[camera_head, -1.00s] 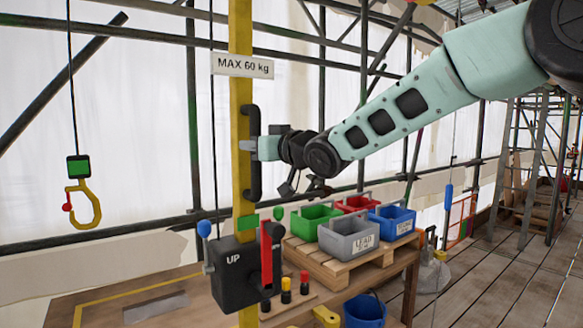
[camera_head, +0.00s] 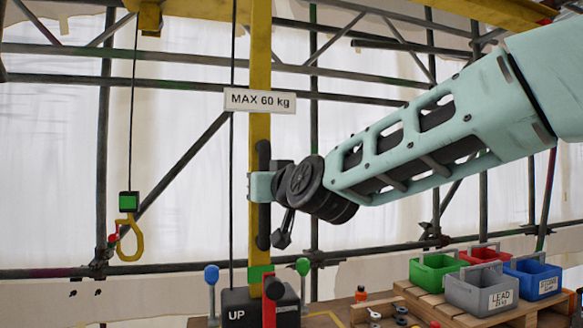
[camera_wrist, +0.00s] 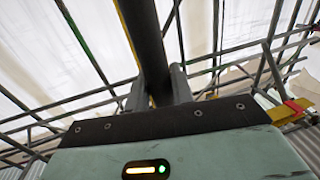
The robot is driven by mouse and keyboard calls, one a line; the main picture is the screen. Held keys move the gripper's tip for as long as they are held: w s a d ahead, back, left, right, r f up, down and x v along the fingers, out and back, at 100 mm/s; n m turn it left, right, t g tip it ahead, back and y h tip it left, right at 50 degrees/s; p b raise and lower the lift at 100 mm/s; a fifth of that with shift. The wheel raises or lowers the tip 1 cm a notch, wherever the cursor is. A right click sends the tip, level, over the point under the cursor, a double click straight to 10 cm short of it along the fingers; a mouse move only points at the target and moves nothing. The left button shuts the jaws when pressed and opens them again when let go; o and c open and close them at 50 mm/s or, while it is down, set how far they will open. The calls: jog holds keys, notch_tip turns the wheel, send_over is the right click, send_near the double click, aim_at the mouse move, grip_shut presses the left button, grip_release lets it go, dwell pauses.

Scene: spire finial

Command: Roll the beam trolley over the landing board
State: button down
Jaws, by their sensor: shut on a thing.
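My gripper (camera_head: 261,187) is shut on the black upright handle (camera_head: 264,238) on the yellow post. The handle's dark bar also shows between my fingers in the wrist view (camera_wrist: 145,45). A yellow trolley part (camera_head: 150,17) shows at the top left, cut off by the picture edge. A yellow hook (camera_head: 129,240) with a green block hangs on a cable below it, empty. A yellow-edged wooden surface (camera_head: 328,317), perhaps the landing board, barely shows at the bottom; most of it is out of view.
The yellow post (camera_head: 260,60) bears a "MAX 60 kg" sign (camera_head: 259,100). A control box (camera_head: 238,310) marked UP, with levers, stands at its foot. Green, red, grey and blue crates (camera_head: 482,293) sit on a pallet at the lower right. Scaffold tubes and white sheeting stand behind.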

jog(key=s+a+p, duration=0.4)
jog(key=a+p, duration=0.2)
jog(key=a, duration=0.4)
jog(key=s+a+p, duration=0.3)
jog(key=a+p, duration=0.4)
jog(key=a, duration=0.3)
jog(key=shift+s+a, duration=0.15)
jog(key=shift+s, duration=0.25)
jog(key=shift+r, duration=0.15)
jog(key=c, duration=1.2)
grip_release()
jog(key=shift+a, duration=0.2)
jog(key=shift+c, duration=0.2)
jog(key=shift+d, duration=0.1)
jog(key=b+v, duration=0.7)
jog(key=v, duration=1)
jog(key=shift+s, duration=0.15)
jog(key=shift+d, duration=0.1)
